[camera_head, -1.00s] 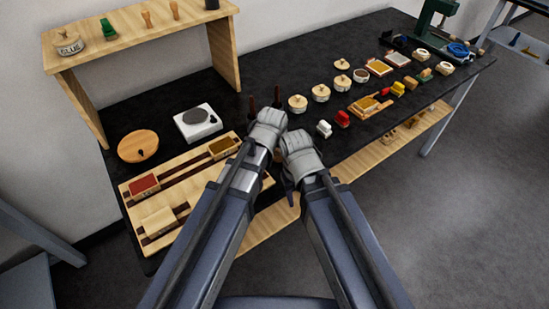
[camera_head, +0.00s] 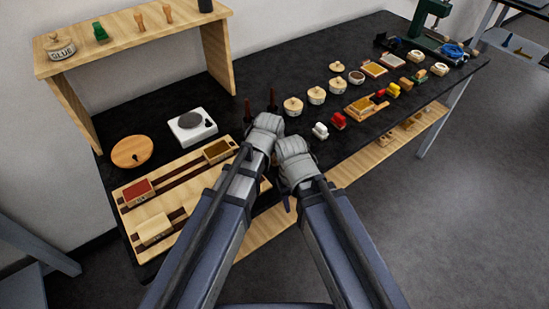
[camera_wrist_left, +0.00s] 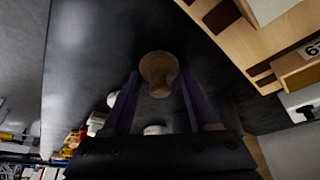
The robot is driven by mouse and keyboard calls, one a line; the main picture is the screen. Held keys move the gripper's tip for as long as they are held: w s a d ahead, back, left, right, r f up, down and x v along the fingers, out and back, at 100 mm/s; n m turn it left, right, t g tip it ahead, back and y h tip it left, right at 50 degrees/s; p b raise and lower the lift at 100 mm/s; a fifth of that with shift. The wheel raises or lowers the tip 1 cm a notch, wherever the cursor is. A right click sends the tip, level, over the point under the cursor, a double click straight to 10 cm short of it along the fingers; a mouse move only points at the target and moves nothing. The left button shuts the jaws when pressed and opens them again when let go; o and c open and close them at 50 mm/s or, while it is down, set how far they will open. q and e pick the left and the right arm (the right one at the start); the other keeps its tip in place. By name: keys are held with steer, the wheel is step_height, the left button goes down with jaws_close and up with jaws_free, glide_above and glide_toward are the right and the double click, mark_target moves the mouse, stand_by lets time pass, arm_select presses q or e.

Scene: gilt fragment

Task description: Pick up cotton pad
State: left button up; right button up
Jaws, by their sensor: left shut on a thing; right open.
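My left gripper (camera_wrist_left: 158,95) is shut on a brown, knob-shaped thing (camera_wrist_left: 158,70) with a rounded end, held between its purple fingers in the left wrist view. In the head view the left wrist hides its fingers. My right gripper (camera_head: 288,192) is open beside the left one, over the bench's front edge; its fingers are mostly hidden. I cannot tell for sure which thing is the cotton pad. A small white piece (camera_head: 320,131) stands on the bench right of the grippers. A cream block (camera_head: 155,229) sits on the wooden board at the left.
The black bench (camera_head: 185,91) carries lidded jars (camera_head: 293,107), a red piece (camera_head: 338,121), a white scale (camera_head: 192,125), a round wooden disc (camera_head: 132,151) and the wooden board (camera_head: 190,181). Two dark upright sticks (camera_head: 272,100) stand behind the grippers. A wooden shelf (camera_head: 215,55) stands at the back left.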

arm_select(q)
steer(key=shift+c, duration=1.3)
step_height(320, 180, up, 10)
steer(key=p, duration=1)
steer(key=o, duration=0.8)
steer(key=c, duration=0.7)
